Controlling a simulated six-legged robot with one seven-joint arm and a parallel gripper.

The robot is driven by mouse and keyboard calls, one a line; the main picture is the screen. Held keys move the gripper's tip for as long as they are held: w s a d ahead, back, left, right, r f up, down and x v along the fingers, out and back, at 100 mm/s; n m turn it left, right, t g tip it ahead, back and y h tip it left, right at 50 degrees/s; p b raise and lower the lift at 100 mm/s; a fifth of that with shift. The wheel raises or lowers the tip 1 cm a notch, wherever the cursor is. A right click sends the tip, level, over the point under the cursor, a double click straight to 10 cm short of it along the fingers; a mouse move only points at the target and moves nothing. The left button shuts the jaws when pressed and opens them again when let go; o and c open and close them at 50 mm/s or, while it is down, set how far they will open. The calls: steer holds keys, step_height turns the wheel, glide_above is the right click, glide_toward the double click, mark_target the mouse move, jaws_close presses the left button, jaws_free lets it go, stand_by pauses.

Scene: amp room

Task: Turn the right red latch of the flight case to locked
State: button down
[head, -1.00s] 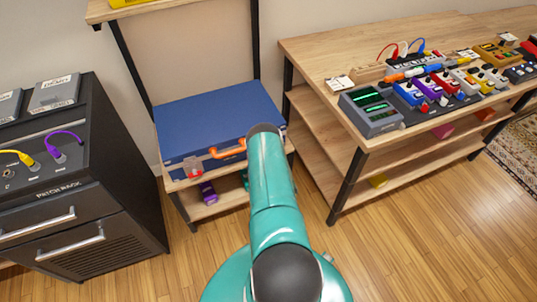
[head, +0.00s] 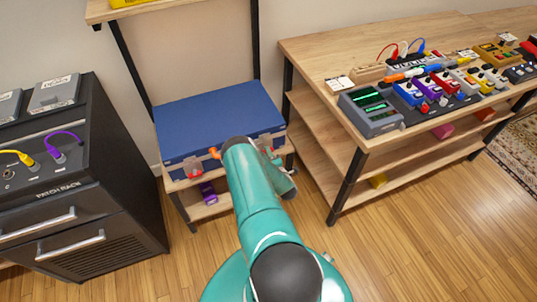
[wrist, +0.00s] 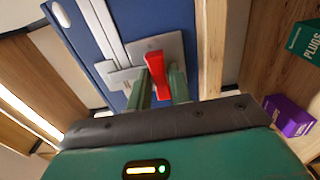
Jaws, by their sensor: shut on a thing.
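The blue flight case (head: 215,118) lies closed on a low wooden shelf, with an orange handle (head: 214,153) on its front, partly behind my arm. Its left red latch (head: 194,168) shows left of the handle. The right red latch (head: 268,150) is partly seen beside my arm. In the wrist view the right latch (wrist: 155,66) is a red lever on a metal plate, its upper end sticking out beyond my fingers. My gripper (wrist: 161,82) is shut on this lever, one green finger on each side. My arm hides the fingers in the head view.
A black patch rack (head: 70,190) stands to the left. A wooden bench (head: 350,60) with pedals is to the right. A purple box (wrist: 288,116) and a green box (wrist: 306,42) lie near the gripper in the wrist view. Open floor (head: 400,240) lies in front of the bench.

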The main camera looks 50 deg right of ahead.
stand_by(0.4)
steer(key=c, duration=1.3)
jaws_free()
steer(key=shift+s, duration=0.1)
steer(key=v, duration=1.3)
steer(key=shift+s+a, duration=0.2)
steer(key=shift+s, duration=0.1)
